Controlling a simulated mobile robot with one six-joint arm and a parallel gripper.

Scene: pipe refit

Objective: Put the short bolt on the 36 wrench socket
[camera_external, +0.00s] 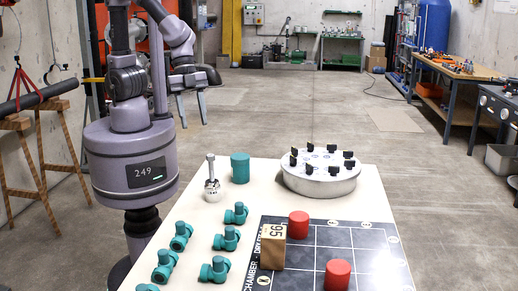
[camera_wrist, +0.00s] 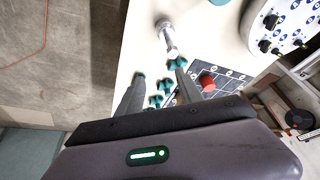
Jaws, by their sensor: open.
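A slim silver upright piece (camera_external: 211,168) with a small head stands on a wider pale metal base (camera_external: 212,190) at the table's left back part. They also show in the wrist view as a metal shaft (camera_wrist: 167,33) on a round foot. I cannot read a number on it or tell which part is the short bolt and which is the 36 wrench socket. My gripper (camera_external: 193,110) hangs above and behind the table's back left edge, jaws apart and empty. In the wrist view its fingers (camera_wrist: 158,78) point toward the table, with the silver piece beyond them.
A green cylinder (camera_external: 240,168) stands close right of the silver piece. A round pale disc (camera_external: 319,181) with several black upright pieces is at the back right. Several green fittings (camera_external: 229,239), red cylinders (camera_external: 338,275) and a wooden block marked 95 (camera_external: 272,252) occupy the front.

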